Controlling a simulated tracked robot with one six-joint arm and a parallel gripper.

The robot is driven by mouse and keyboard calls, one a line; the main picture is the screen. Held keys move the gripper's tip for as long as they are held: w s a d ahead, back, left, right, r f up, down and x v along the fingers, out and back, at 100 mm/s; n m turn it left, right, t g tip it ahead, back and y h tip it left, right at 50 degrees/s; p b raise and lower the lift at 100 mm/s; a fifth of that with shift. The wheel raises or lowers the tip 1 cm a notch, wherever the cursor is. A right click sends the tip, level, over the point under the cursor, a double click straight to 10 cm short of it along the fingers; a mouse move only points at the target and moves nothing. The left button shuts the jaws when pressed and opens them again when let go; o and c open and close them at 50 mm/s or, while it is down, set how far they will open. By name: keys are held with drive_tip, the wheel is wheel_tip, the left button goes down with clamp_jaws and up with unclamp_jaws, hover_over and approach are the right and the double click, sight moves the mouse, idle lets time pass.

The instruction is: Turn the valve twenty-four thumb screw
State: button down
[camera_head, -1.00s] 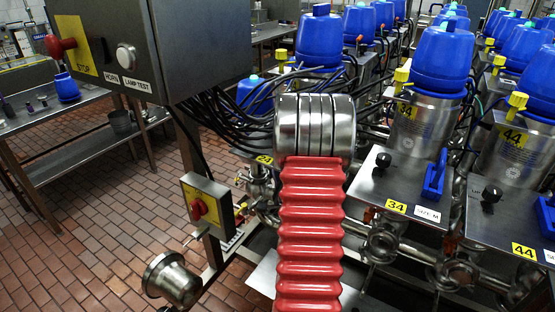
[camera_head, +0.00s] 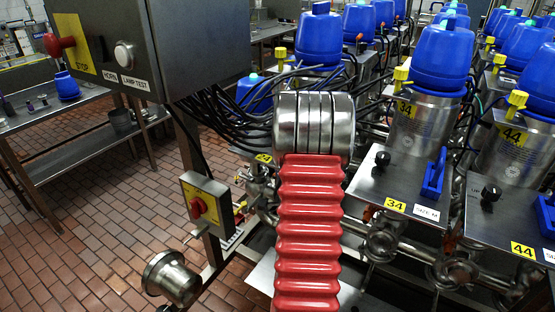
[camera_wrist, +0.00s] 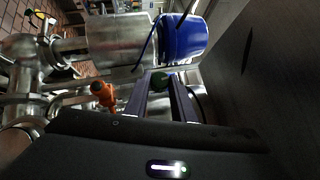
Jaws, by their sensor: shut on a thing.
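In the wrist view, my gripper (camera_wrist: 158,88) has its two long dark fingers closed around a small dark green rounded thing (camera_wrist: 160,79) at their tips. This looks like a thumb screw, but its label is not visible, so I cannot confirm it is valve twenty-four's. Behind it is a valve with a blue cap (camera_wrist: 185,38) and a steel body (camera_wrist: 118,40), lying sideways in this view. In the head view my gripper is hidden behind my red ribbed arm.
An orange fitting (camera_wrist: 103,93) sits just left of my fingers, near steel pipes (camera_wrist: 25,85). A large dark surface (camera_wrist: 265,70) fills the right of the wrist view. A grey control box (camera_head: 165,45) and a red-knobbed yellow switch box (camera_head: 205,203) stand left of my arm.

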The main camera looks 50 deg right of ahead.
drive_tip(key=n+g+y, duration=0.2)
drive_tip(key=n, duration=0.1)
drive_tip(key=shift+r+n+y, duration=0.2)
drive_tip(key=shift+n+y, duration=0.1)
idle(0.3)
drive_tip(key=shift+f, duration=0.1)
drive_tip(key=c, duration=1.5)
unclamp_jaws()
